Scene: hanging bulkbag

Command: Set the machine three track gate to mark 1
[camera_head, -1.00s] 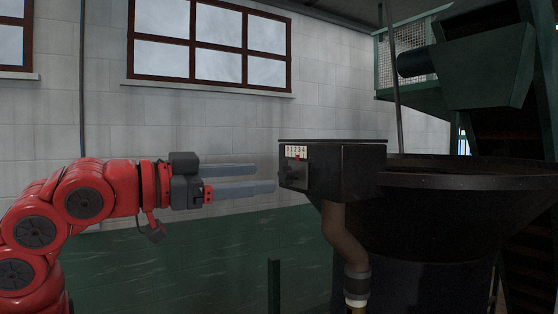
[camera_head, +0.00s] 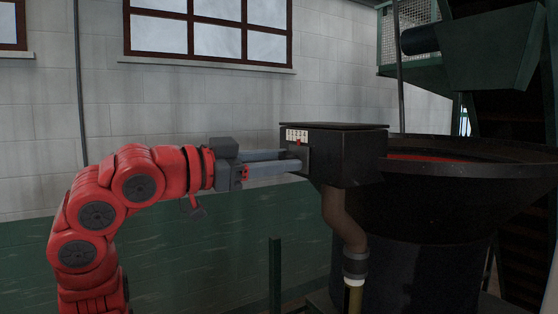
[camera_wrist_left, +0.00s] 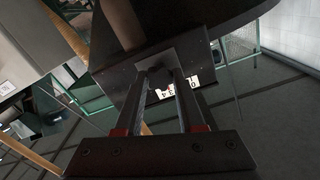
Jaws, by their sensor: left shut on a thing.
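The machine's gate box (camera_head: 350,155) is a dark box on the near side of a large round hopper. A white number scale (camera_head: 297,134) sits on its left face, with a small red pointer (camera_head: 298,143) below it; which number it marks is too small to tell. My left gripper (camera_head: 296,160) has its two long grey fingers at a small plate (camera_head: 304,158) on that face, shut on the gate's handle, which the fingers mostly hide. In the left wrist view, my left fingers (camera_wrist_left: 162,76) reach the box, and the scale (camera_wrist_left: 176,88) shows upside down. My right gripper is out of view.
The dark hopper (camera_head: 440,205) stands right of the box, with red inside its rim. A brown pipe (camera_head: 341,215) drops from the box. A green post (camera_head: 274,275) stands below my left gripper. The space before the wall on the left is open.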

